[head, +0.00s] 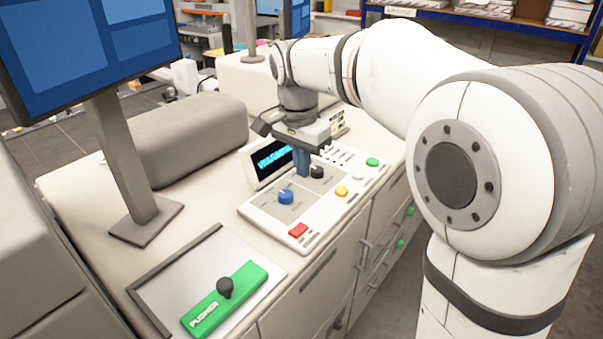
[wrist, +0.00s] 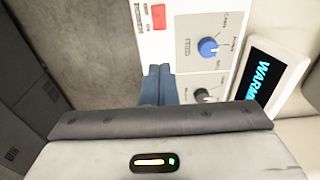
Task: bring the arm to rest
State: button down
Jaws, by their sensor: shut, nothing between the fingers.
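My gripper (head: 303,172) is shut and empty, with its blue-grey fingers together and pointing down over the control panel (head: 262,209). In the head view the fingertips are near the black knob (head: 317,171) and right of the blue knob (head: 285,196). In the wrist view the shut fingers (wrist: 158,80) show beside the panel's edge, with the blue knob (wrist: 208,47) to their right. I cannot tell whether the fingertips touch the panel.
The panel's display (head: 270,162) shows blue letters. Red (head: 298,230), yellow (head: 341,191) and green (head: 372,162) buttons sit on it. A green pusher (head: 226,300) with a black knob lies on a tray at front left. A monitor stand (head: 125,165) rises behind it.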

jog(key=shift+d, duration=0.1)
jog(key=s+d+f+n+t+b, duration=0.1)
jog(key=s+d+f+n, duration=0.3)
jog(key=s+d, duration=0.3)
jog(key=s+d+f+n+t+b, duration=0.1)
jog(key=s+d+f+n, duration=0.3)
jog(key=s, duration=0.9)
notch_tip(320, 180, down, 2)
jog(key=d, duration=0.2)
jog(key=shift+s+d+t+y, duration=0.2)
jog(key=shift+d+t+y, duration=0.1)
jog(key=shift+d, duration=0.05)
jog(key=shift+f, duration=0.1)
